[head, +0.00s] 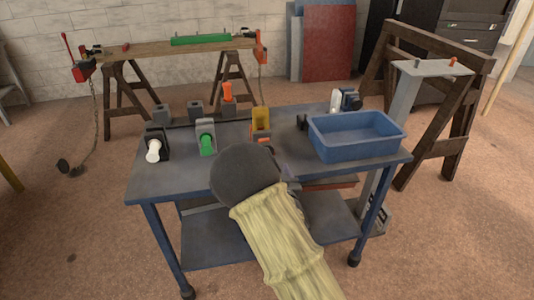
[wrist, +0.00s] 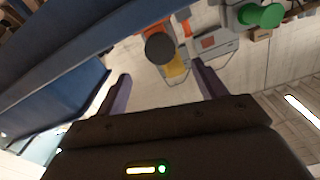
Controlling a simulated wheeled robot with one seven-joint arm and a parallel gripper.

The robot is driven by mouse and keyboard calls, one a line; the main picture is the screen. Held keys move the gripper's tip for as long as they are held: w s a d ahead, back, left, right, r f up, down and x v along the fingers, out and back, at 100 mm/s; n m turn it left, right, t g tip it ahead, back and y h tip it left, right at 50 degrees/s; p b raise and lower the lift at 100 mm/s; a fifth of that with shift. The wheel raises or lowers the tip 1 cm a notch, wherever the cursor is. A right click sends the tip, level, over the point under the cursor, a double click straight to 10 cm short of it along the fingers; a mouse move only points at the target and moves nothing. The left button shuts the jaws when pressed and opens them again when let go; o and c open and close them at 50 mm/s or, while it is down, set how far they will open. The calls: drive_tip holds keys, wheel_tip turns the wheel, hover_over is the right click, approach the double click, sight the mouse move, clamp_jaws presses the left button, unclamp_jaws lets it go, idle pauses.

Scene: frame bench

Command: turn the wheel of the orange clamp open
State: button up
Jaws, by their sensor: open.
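A yellow-orange clamp (head: 261,119) stands at the back middle of the blue bench (head: 180,177). It also shows in the wrist view (wrist: 176,69), with a round dark grey wheel or knob (wrist: 160,48) facing me. My gripper (wrist: 162,80) is open and empty. Its two purple fingers lie on either side of the clamp in the wrist view, apart from it. In the head view only a bit of finger (head: 287,171) shows past my dark wrist.
A grey clamp with a green knob (head: 207,143) and one with a white knob (head: 153,150) stand left of it. A grey block with an orange top (head: 228,93) stands behind. A blue bin (head: 355,150) fills the bench's right side.

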drive_tip(key=x, duration=0.9)
drive_tip(key=shift+f, duration=0.1)
drive_tip(key=shift+s, duration=0.1)
drive_tip(key=c, duration=1)
drive_tip(key=shift+n, duration=0.5)
drive_tip(key=n+b, duration=0.1)
drive_tip(key=n, duration=0.1)
drive_tip(key=shift+n, duration=0.3)
drive_tip(key=shift+n+b, duration=0.75)
drive_tip(key=shift+n, duration=1.35)
